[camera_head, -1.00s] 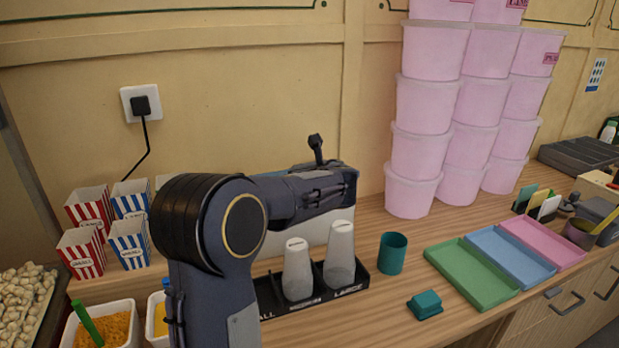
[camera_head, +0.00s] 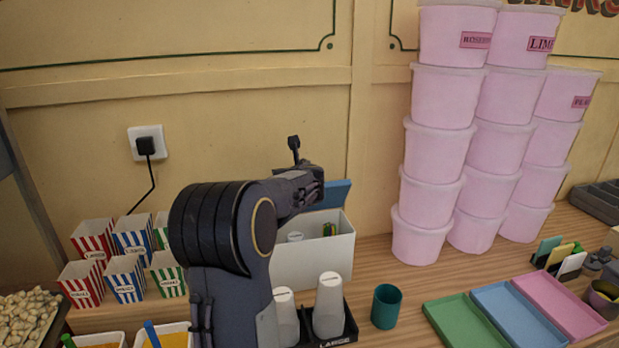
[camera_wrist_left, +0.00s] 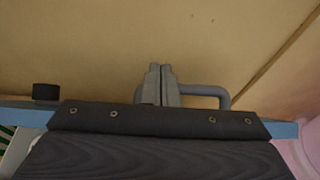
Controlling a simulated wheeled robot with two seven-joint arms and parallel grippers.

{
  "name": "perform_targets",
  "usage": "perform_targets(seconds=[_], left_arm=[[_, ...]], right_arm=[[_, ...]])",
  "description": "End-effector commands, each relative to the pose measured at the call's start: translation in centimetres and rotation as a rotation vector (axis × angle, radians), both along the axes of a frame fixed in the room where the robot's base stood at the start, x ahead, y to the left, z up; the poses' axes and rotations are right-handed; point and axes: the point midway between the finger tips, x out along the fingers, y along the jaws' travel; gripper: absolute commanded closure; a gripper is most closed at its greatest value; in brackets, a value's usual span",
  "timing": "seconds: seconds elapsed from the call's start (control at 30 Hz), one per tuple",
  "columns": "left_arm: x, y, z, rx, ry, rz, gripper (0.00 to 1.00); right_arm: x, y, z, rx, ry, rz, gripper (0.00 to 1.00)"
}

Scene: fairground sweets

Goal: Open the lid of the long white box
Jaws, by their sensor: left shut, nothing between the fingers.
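The long white box (camera_head: 335,258) stands on the counter against the wall, partly hidden behind my left arm. Its top is open, and a white item and some green and yellow items show inside. Its blue lid (camera_head: 335,195) is raised at the back edge. In the left wrist view the lid shows as a blue strip (camera_wrist_left: 284,130). My left gripper (camera_wrist_left: 161,84) is shut and empty, beside a grey loop handle (camera_wrist_left: 215,93); I cannot tell whether they touch. In the head view its fingertips are hidden behind the wrist. My right gripper is not in view.
White-capped cups (camera_head: 329,305) stand in a black holder in front of the box. Striped cartons (camera_head: 127,278) are on the left. A teal cup (camera_head: 386,306), coloured trays (camera_head: 508,318) and tall stacks of pink tubs (camera_head: 437,155) are on the right.

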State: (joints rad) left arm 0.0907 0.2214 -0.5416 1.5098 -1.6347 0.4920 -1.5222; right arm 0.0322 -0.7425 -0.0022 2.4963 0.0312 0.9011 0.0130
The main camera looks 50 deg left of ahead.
Motion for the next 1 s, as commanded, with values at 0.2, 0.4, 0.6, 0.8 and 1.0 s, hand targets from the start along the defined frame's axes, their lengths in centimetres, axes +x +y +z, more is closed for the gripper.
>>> perform_targets(seconds=[0.2,0.4,0.6,0.8,1.0], left_arm=[[0.0,1.7,0.4,0.001,0.003,0.0,1.0],[0.1,1.8,0.2,0.0,0.0,0.0,1.0],[0.1,1.8,0.2,0.0,0.0,0.0,1.0],[0.1,1.8,0.2,0.0,0.0,0.0,1.0],[0.1,1.8,0.2,0.0,0.0,0.0,1.0]], right_arm=[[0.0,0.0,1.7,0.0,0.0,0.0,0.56],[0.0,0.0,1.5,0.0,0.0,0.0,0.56],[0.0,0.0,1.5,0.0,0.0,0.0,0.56],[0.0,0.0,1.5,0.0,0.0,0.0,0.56],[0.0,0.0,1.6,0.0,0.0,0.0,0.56]])
